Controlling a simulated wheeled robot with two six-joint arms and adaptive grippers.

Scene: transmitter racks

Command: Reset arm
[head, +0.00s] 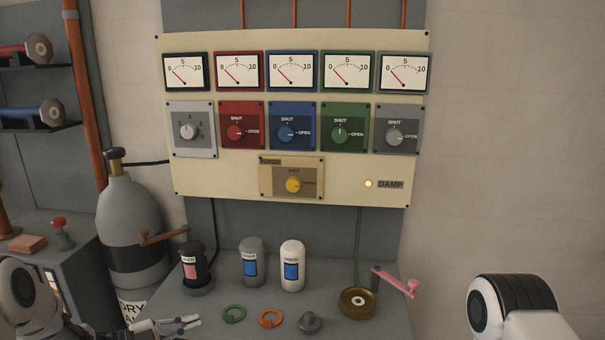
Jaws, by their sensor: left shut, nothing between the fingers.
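My left gripper (192,323) is low in the head view, left of centre, at the front of the grey bench. Its fingers are shut and hold nothing. Part of my left arm (28,290) shows at the lower left. A white and black link of my right arm (515,305) shows at the lower right, and the right gripper is out of the picture. The left gripper is in front of the black labelled canister (193,265) and left of a green ring (233,314), apart from both.
A cream panel (230,185) with several gauges and knobs stands behind the bench (350,262). On the bench are grey (252,245) and white (292,250) canisters, an orange ring (270,318), a grey knob (309,322) and a brass crank reel (357,302). A gas cylinder (125,210) stands left.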

